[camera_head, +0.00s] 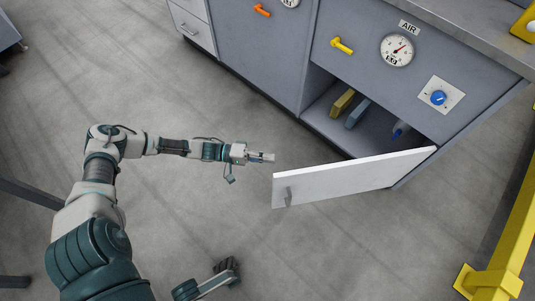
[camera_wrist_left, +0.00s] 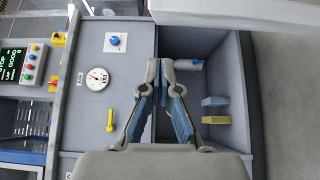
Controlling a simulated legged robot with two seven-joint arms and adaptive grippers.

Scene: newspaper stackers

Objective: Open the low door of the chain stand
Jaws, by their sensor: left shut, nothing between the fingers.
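The low door (camera_head: 350,181) of the grey chain stand (camera_head: 368,78) is a white panel swung wide open, hinged at its right end, with a small grey handle (camera_head: 288,196) near its free end. My left gripper (camera_head: 272,157) is shut and empty, just left of the door's free end and apart from it. In the left wrist view the shut fingers (camera_wrist_left: 160,66) show before the open compartment (camera_wrist_left: 222,145), and the white door (camera_wrist_left: 235,14) runs along the top. My right gripper cannot be made out in the head view.
A yellow lever (camera_head: 342,45), gauge (camera_head: 397,50) and blue knob (camera_head: 438,97) sit above. A yellow post (camera_head: 510,225) stands at right.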

